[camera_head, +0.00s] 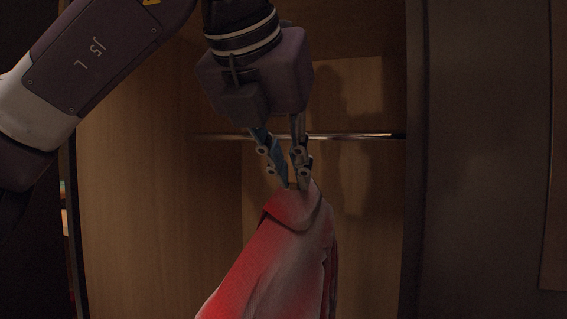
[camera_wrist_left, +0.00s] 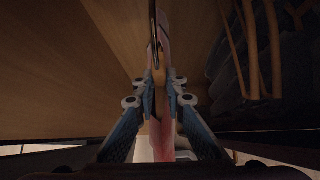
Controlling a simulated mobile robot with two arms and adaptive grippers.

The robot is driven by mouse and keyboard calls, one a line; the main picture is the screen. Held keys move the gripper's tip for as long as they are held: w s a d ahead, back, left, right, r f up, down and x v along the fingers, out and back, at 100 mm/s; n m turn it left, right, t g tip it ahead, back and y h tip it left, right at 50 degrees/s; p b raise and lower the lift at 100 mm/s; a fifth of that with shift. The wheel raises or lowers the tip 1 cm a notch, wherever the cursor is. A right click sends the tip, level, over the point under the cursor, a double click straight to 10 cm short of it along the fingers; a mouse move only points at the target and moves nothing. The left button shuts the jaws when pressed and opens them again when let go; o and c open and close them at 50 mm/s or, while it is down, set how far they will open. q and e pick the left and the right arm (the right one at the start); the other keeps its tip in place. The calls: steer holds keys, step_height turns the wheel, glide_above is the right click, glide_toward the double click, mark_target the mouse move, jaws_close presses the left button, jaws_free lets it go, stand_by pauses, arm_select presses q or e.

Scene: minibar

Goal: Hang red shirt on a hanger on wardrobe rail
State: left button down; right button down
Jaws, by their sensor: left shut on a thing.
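The red shirt (camera_head: 285,255) hangs below my left gripper (camera_head: 296,180) in front of the open wardrobe, its lower part cut off by the frame. In the left wrist view the shirt (camera_wrist_left: 163,140) is a narrow pinkish strip. A wooden hanger (camera_wrist_left: 159,98) with a thin metal hook (camera_wrist_left: 153,35) stands between the fingers of my left gripper (camera_wrist_left: 159,80), which is shut on it. The metal wardrobe rail (camera_head: 355,135) runs across behind the gripper in the head view. Whether the hook touches the rail is hidden. My right gripper is not in view.
The wardrobe's left wooden wall (camera_head: 150,215) and dark right edge (camera_head: 415,200) bound the opening. In the left wrist view, other wooden hangers (camera_wrist_left: 252,50) and dark clothes (camera_wrist_left: 225,85) hang at the right. The visible rail right of my gripper is bare in the head view.

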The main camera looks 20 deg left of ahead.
arm_select(q)
steer(key=w+p, duration=0.2)
steer(key=w, duration=0.2)
steer(key=w+p, duration=0.1)
steer(key=w, duration=0.4)
steer(key=shift+d+r+p, duration=0.15)
steer(key=shift+p, duration=0.25)
steer(key=shift+w+p, duration=0.3)
steer(key=shift+w, duration=0.55)
steer(key=shift+w, duration=0.15)
steer(key=shift+w, duration=0.15)
steer(key=shift+w+d+p, duration=0.15)
steer(key=shift+w+p, duration=2.2)
steer(key=shift+w, duration=1.25)
